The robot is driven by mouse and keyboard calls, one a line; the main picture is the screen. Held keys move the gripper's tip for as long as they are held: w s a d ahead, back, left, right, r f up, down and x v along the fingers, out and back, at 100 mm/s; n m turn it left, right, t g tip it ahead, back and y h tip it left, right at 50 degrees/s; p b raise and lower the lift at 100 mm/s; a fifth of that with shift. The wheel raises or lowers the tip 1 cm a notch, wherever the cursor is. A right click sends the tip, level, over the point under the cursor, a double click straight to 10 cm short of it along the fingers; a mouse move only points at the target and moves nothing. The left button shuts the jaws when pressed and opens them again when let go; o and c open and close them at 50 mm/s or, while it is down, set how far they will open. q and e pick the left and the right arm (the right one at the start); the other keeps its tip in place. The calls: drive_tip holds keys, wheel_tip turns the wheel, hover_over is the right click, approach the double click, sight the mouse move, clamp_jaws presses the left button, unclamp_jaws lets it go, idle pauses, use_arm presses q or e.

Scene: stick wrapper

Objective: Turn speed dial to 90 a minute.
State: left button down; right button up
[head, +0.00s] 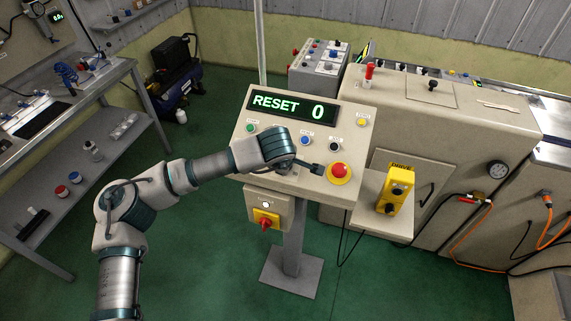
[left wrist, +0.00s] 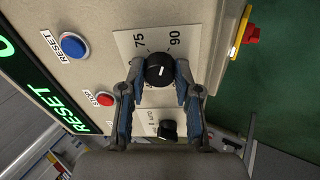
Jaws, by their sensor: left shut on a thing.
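The speed dial (left wrist: 158,70) is a round black knob with a white pointer line, on a pale scale plate (left wrist: 126,42) marked 75 and 90. My left gripper (left wrist: 158,76) has its two fingers on either side of the dial and is shut on it. In the left wrist view the pointer line appears to point between the 75 and 90 marks. In the head view my left gripper (head: 290,163) is at the lower part of the control panel (head: 345,119) and hides the dial. My right gripper is not in view.
The display (head: 292,106) reads RESET 0. A blue reset button (left wrist: 74,45) and a red stop button (left wrist: 105,98) are beside the dial. A second black knob (left wrist: 167,129) is close by. A red emergency button (head: 339,171) is right of my gripper.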

use_arm(q)
drive_tip(key=shift+m, duration=0.9)
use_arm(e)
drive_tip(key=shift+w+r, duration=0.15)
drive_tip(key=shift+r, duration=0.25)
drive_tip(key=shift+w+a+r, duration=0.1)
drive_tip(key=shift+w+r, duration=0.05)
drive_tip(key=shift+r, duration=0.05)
use_arm(q)
drive_tip(key=c, duration=0.8)
unclamp_jaws()
drive_tip(key=v, duration=1.1)
drive_tip(key=shift+s+a+r, duration=0.15)
drive_tip(key=shift+s+r, duration=0.05)
drive_tip(key=shift+r, duration=0.15)
